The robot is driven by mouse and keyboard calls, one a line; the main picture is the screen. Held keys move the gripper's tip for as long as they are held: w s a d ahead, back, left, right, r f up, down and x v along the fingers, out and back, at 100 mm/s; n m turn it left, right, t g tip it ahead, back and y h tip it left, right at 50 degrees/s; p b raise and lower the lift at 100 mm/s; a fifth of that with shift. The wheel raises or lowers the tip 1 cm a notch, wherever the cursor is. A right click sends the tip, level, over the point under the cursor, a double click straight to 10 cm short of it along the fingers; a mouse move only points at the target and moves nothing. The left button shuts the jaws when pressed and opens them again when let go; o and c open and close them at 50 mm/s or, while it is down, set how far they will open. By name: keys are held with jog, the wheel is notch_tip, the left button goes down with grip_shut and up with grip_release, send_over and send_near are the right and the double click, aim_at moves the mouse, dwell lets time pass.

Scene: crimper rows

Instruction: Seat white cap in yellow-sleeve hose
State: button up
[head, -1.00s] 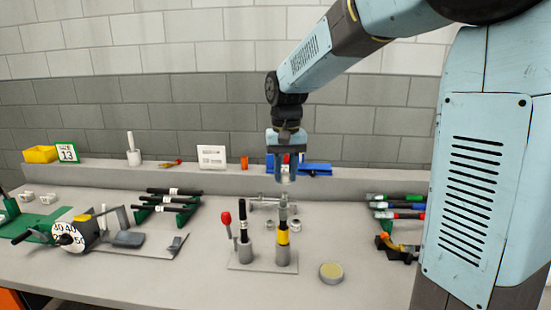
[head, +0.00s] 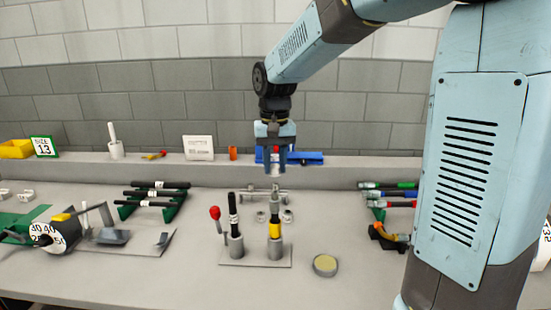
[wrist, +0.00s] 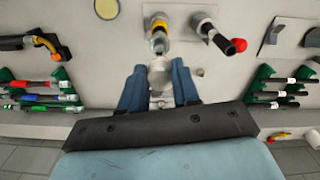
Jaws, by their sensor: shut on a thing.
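My gripper (head: 275,168) is shut on the white cap (wrist: 160,73), which shows pale grey between the two blue fingers in the wrist view. In the head view, it hangs upright just above the yellow-sleeve hose (head: 275,229), with a small gap apparent. In the wrist view, the yellow sleeve (wrist: 159,44) is just beyond the cap, which partly hides the hose end.
A black hose with a white band (head: 233,214) stands in the left cup, beside a red-knobbed lever (head: 215,213). A round tin (head: 325,265) is to the right. Hose racks stand left (head: 152,197) and right (head: 388,197). A dial crimper (head: 62,232) is at left.

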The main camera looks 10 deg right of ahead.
aim_at(275, 193)
jog(key=shift+d+f, duration=0.1)
jog(key=shift+f, duration=2.05)
jog(key=shift+f, duration=1.5)
dwell(0.5)
jog(key=o, duration=1.1)
notch_tip(275, 193, up, 14)
jog(key=shift+f, duration=0.15)
jog(key=s+d+t, duration=0.2)
jog(key=s+d, duration=0.2)
jog(key=s, duration=0.3)
jog(key=s+d+f+t, duration=0.1)
jog(key=s+d, duration=0.3)
jog(key=s, duration=0.3)
jog(key=s+d+f+t, duration=0.1)
jog(key=s+d+t, duration=0.1)
jog(key=s+d, duration=0.2)
jog(key=shift+s+d+t, duration=0.15)
jog(key=shift+s, duration=0.7)
jog(key=shift+s+d+t, duration=0.1)
jog(key=shift+s+t, duration=0.05)
jog(key=shift+s, duration=0.65)
